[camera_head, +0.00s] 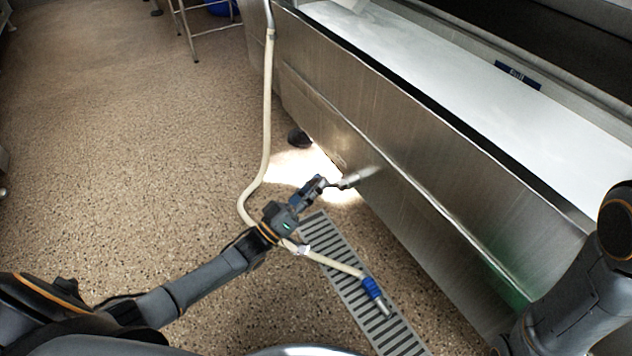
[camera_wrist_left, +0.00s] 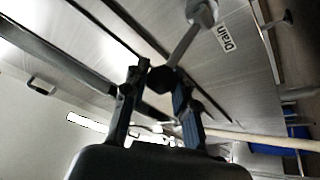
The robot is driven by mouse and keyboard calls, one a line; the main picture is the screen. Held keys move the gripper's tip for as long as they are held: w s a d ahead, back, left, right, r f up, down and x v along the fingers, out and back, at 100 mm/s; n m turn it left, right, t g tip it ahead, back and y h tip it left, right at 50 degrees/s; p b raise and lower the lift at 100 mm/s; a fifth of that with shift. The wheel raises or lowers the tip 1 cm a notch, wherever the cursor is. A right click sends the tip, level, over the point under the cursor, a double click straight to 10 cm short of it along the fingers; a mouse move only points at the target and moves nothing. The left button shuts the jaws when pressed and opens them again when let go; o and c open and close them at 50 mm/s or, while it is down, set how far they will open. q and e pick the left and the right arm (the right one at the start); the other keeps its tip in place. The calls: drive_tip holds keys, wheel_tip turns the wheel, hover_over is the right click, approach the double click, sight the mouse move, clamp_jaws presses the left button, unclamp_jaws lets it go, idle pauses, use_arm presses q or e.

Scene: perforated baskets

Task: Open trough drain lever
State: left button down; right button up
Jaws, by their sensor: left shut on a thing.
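The trough drain lever (camera_head: 354,178) is a metal rod standing out from the low side of the steel trough (camera_head: 395,150). My left gripper (camera_head: 326,183) reaches in from the left at the lever's outer end. In the left wrist view, my left gripper (camera_wrist_left: 160,82) has its two fingers on either side of the knob, shut on it. My right gripper is out of view.
A cream hose (camera_head: 266,110) hangs down and loops across the floor behind my left arm, ending in a blue nozzle (camera_head: 372,287). A slotted floor drain grate (camera_head: 350,275) lies beside the trough. Open speckled floor (camera_head: 120,130) lies to the left.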

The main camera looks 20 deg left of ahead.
use_arm(q)
drive_tip(key=shift+a+f, duration=0.1)
drive_tip(key=shift+f, duration=0.4)
drive_tip(key=c, duration=1.1)
unclamp_jaws()
drive_tip(key=shift+o, duration=0.2)
drive_tip(key=shift+r, duration=0.15)
drive_tip(key=v, duration=1.2)
